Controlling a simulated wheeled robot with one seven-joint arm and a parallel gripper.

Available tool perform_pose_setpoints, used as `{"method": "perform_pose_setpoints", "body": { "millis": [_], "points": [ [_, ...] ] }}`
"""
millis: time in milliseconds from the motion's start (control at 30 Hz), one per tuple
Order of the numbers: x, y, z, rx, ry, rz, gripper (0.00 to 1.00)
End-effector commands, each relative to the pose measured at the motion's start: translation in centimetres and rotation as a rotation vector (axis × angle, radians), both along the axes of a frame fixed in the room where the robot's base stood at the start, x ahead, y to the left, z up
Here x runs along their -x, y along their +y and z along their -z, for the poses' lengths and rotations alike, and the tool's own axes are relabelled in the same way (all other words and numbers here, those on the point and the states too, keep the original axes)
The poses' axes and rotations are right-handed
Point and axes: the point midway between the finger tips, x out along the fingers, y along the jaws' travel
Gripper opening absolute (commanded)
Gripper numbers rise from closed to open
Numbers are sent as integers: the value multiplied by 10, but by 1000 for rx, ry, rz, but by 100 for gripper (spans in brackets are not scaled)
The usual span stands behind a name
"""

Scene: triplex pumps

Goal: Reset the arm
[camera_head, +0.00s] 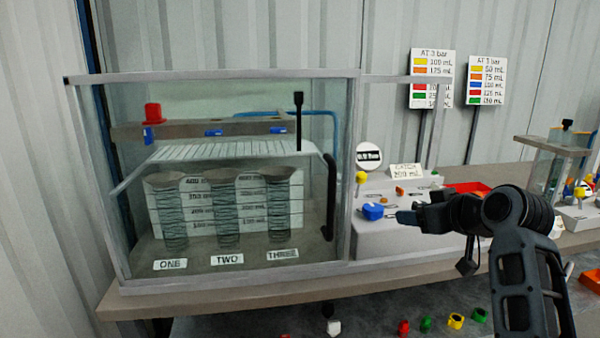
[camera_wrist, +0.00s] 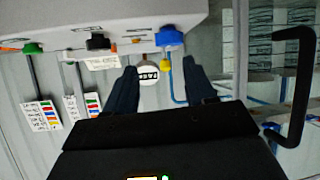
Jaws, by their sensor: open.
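My gripper (camera_head: 407,217) is at the end of my dark arm, in front of the grey control box to the right of the glass tank. In the wrist view my gripper (camera_wrist: 160,76) shows two dark fingers spread apart with nothing held between them. A blue knob (camera_head: 373,211) on the grey box is just left of the fingertips in the head view. The blue knob (camera_wrist: 169,38) also shows in the wrist view, beyond the fingertips. No contact between the fingers and the knob is visible.
The glass tank (camera_head: 222,78) holds three cylinders labelled ONE, TWO and THREE. A black handle (camera_head: 330,200) stands at its right side. A yellow knob (camera_head: 361,178) and a red tray (camera_head: 467,187) are near the grey box (camera_head: 385,240). Several coloured pieces lie below the bench edge.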

Motion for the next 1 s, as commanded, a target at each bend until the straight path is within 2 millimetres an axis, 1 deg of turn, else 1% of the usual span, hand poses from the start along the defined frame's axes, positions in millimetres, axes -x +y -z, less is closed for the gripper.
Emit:
{"method": "perform_pose_setpoints", "body": {
  "millis": [33, 233, 333, 467, 567, 667, 767, 800, 867, 900, 967, 1000],
  "points": [
    [3, 0, 6, 0, 3, 4, 55],
    [14, -1, 28, -2, 5, 30, 55],
    [24, -2, 44, -2, 6, 48, 55],
    [40, -4, 68, -4, 5, 77, 55],
    [57, -5, 90, -3, 5, 103, 55],
    [81, -7, 118, -3, 5, 135, 55],
    [115, -8, 148, -2, -1, 172, 55],
    [129, -8, 159, -2, -3, 185, 55],
    [151, -9, 174, -1, -8, 206, 55],
    [166, -9, 182, 0, -14, 218, 55],
    [190, -9, 194, -1, -20, 236, 55],
    [206, -8, 201, 1, -25, 245, 55]
  ]
}}
